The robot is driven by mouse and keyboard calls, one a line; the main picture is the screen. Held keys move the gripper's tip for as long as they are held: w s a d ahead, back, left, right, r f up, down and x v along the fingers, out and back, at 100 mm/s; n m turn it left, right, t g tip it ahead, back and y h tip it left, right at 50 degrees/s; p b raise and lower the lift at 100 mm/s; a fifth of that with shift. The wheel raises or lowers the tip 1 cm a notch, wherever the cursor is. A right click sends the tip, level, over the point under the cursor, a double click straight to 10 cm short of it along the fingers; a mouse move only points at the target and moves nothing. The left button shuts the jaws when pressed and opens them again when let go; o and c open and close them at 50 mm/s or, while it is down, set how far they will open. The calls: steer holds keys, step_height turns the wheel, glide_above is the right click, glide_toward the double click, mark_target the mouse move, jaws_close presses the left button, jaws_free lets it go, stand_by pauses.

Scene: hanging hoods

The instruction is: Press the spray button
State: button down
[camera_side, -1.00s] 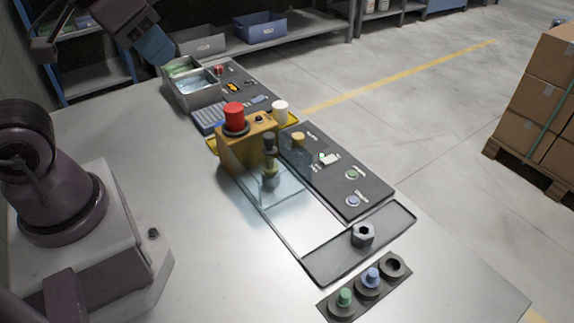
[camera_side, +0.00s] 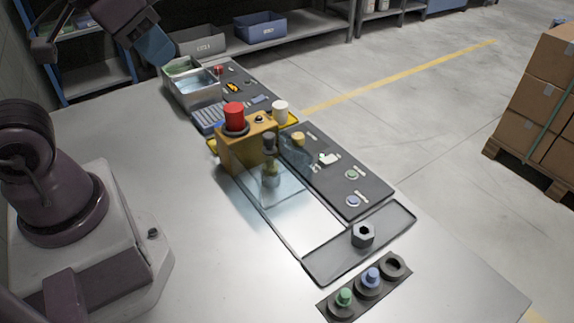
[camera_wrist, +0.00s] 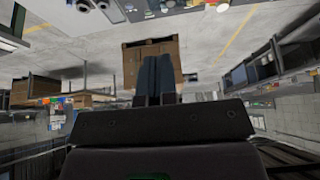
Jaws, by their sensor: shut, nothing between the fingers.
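A mustard-yellow box (camera_side: 235,152) stands on the steel table, with a large red button (camera_side: 234,117) on a dark collar on top. A small black knob (camera_side: 259,118) and a white cap (camera_side: 280,109) are beside it. A dark nozzle-like part (camera_side: 269,165) stands at its front under a clear hood. The dark panel to the right has a green button (camera_side: 352,174) and a blue button (camera_side: 353,201). I cannot tell which is the spray button. My gripper (camera_side: 165,58) is shut and empty, high at the upper left, apart from every button. Its closed fingers show in the wrist view (camera_wrist: 159,70).
A strip with green and blue pegs (camera_side: 345,308) is nearer. Metal bins (camera_side: 195,92) stand behind the yellow box. The table's left middle is clear.

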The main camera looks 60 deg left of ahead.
steer(key=shift+f, duration=0.1)
steer(key=n+h, duration=0.7)
steer(key=n, duration=0.9)
glide_above(351, 174)
step_height(351, 174, down, 22)
steer(key=f, duration=0.1)
steer(key=shift+r, duration=0.25)
steer(key=shift+f, duration=0.1)
steer(key=shift+f, duration=4.3)
